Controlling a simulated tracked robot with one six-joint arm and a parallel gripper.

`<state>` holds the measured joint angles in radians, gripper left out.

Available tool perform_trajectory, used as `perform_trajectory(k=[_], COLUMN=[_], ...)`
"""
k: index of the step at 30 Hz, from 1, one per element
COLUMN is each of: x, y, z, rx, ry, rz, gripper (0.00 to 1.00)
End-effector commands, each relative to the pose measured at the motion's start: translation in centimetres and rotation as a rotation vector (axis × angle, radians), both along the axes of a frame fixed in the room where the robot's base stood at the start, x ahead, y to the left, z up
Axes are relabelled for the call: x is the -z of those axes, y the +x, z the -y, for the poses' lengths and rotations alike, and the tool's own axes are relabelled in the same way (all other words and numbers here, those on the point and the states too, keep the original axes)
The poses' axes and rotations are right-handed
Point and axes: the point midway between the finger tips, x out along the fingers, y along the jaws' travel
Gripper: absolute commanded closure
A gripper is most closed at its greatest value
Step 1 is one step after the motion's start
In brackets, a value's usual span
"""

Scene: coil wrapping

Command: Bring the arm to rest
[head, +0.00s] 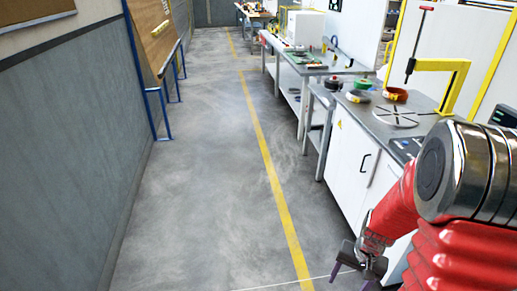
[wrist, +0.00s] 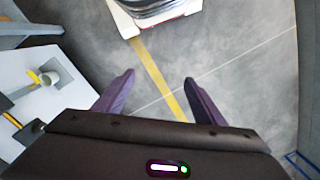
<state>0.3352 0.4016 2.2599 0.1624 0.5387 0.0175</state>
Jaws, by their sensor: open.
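My gripper (head: 358,266) hangs low beside the white cabinet in the head view, at the end of my red arm, above the floor. In the wrist view my gripper (wrist: 159,78) has its two dark purple fingers spread apart. Nothing is between them, only grey floor and a yellow line behind. The gripper is open and empty. Part of the arm nearest the head camera hides the right end of the cabinet.
A white cabinet (head: 350,165) carries coils, including an orange one (head: 395,95), and a yellow arm frame (head: 450,72). Benches (head: 310,65) continue behind it. A blue-framed board (head: 155,40) stands by the left wall. The aisle floor (head: 190,170) is clear.

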Motion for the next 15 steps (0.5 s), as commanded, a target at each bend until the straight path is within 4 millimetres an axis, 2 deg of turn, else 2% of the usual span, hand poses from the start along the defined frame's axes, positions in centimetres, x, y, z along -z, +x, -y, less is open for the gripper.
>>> perform_trajectory(k=[3, 15], x=[-2.8, -10.5], y=[-0.7, -3.9], z=[-1.0, -3.8], rx=[-0.044, -0.174], ry=[-0.003, -0.029], rz=[0.004, 0.022], gripper=[0.36, 0.36])
